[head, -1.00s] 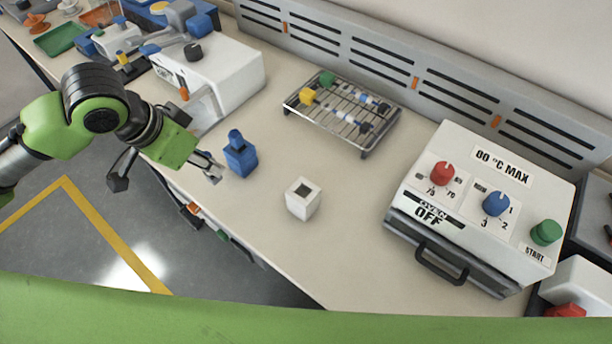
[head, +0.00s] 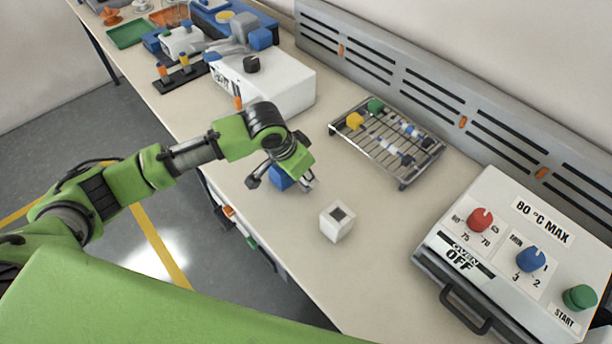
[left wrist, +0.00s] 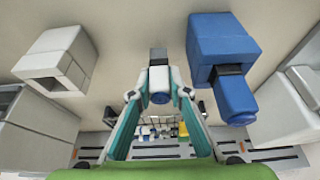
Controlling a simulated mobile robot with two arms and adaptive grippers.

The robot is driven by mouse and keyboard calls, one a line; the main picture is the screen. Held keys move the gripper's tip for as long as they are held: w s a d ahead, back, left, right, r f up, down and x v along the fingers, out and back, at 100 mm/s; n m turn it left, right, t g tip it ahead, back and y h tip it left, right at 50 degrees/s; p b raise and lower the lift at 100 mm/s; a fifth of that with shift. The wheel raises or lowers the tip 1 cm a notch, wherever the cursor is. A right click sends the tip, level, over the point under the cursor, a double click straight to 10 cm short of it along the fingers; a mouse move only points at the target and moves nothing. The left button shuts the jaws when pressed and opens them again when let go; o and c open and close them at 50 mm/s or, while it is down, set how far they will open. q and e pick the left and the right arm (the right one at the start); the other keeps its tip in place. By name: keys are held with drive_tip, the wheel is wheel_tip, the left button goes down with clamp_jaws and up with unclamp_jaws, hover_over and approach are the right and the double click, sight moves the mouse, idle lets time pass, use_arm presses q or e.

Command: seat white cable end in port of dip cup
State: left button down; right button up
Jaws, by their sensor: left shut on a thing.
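The dip cup, a small white cube (head: 336,228) with a dark square opening on top, stands on the bench in the head view. It also shows at the upper left of the left wrist view (left wrist: 72,50), with its square opening visible. My left gripper (head: 308,184) is just behind and left of the cup, apart from it. In the left wrist view its fingers (left wrist: 158,92) are shut on a small white piece with a blue end and a grey tip (left wrist: 158,76), which looks like the white cable end. My right gripper is not in view.
A blue block (head: 281,178) with a nozzle stands close to my left gripper, partly hidden by it. A wire rack (head: 400,180) holds several small parts. A white oven box (head: 495,215) is at the right, a white machine (head: 285,85) behind. Bench around the cup is clear.

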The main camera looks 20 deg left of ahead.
use_arm(q)
drive_tip(key=shift+f, duration=0.65)
drive_tip(key=shift+f, duration=0.15)
drive_tip(key=c, duration=2.2)
unclamp_jaws()
